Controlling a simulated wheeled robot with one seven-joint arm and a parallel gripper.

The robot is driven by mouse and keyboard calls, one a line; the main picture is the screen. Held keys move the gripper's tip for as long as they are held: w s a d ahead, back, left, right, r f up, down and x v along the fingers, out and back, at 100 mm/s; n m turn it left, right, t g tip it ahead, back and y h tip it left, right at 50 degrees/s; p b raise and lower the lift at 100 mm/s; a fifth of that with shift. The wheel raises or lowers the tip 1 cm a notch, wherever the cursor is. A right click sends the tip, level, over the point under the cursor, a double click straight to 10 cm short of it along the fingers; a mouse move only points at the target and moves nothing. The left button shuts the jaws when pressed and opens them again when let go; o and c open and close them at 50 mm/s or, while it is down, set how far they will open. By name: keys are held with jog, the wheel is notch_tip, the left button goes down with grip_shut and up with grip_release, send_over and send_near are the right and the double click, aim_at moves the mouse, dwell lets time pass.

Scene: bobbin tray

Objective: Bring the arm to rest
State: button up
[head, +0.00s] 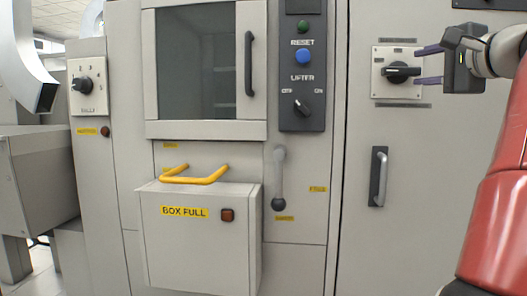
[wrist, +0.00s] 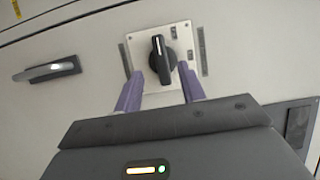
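My gripper (head: 418,66) is at the upper right in the head view, in front of a grey cabinet panel. Its two purple fingers are spread apart with nothing held between them. They point at a black rotary switch (head: 402,72) on a pale square plate. In the wrist view my gripper (wrist: 158,83) is open and the switch knob (wrist: 161,62) shows just beyond and between the fingertips. I see a gap on each side of the knob. How far the tips stand from the plate is hard to tell.
A vertical door handle (head: 378,177) is below the switch. To the left are a panel with green and blue buttons (head: 303,57), a windowed door (head: 197,60), a lever (head: 279,178) and a box marked BOX FULL (head: 200,235) with a yellow handle (head: 195,175).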

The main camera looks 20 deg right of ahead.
jog(key=w+a+f+n+g+y, duration=0.1)
jog(key=w+a+f+n+g, duration=0.2)
jog(key=a+f, duration=0.75)
jog(key=w+a+f+n+g+y, duration=0.2)
jog(key=w+a+f+n+g, duration=0.15)
jog(key=a+f, duration=0.75)
jog(key=s+a+f+n+g, duration=0.2)
jog(key=s+a+f+n, duration=0.2)
jog(key=f, duration=0.6)
jog(key=s+a+f+n+g, duration=0.2)
jog(key=s+a+f+n, duration=0.2)
jog(key=f, duration=0.6)
jog(key=s+a+f+n+g+h, duration=0.1)
jog(key=s+a+f+n+g, duration=0.1)
jog(key=s+a+f+n, duration=0.2)
jog(key=s+a+f, duration=0.1)
jog(key=s+f, duration=0.2)
jog(key=f, duration=0.3)
jog(key=shift+s+a+f, duration=0.35)
jog(key=shift+a+f, duration=0.05)
jog(key=shift+d+n, duration=0.1)
jog(key=shift+n, duration=0.15)
